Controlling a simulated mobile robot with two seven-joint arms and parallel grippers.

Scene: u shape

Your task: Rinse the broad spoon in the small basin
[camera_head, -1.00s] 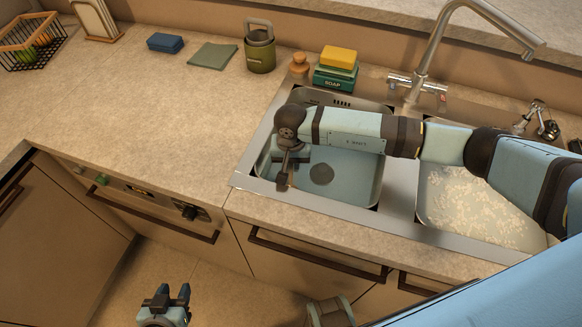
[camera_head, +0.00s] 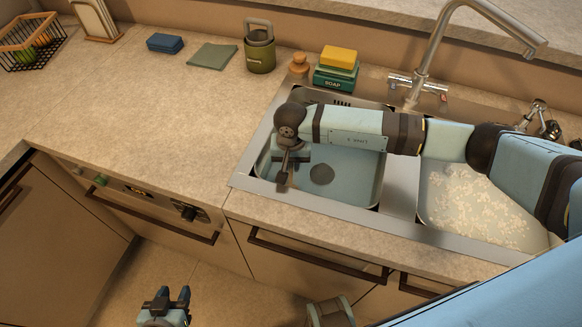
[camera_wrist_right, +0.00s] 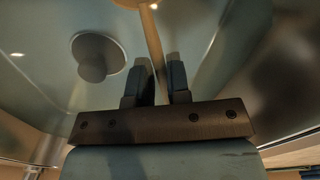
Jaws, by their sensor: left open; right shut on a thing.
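My right gripper (camera_head: 283,180) points down inside the basin, left of the drain. In the right wrist view, my right gripper (camera_wrist_right: 160,65) is shut on a thin, light-brown handle (camera_wrist_right: 152,38), apparently the broad spoon's. I cannot make the spoon out in the head view. My left gripper (camera_head: 166,297) is open and empty, low in front of the cabinets.
A second basin (camera_head: 470,205) with pale foam lies to the right, under my right arm. The tap (camera_head: 430,50) stands behind.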

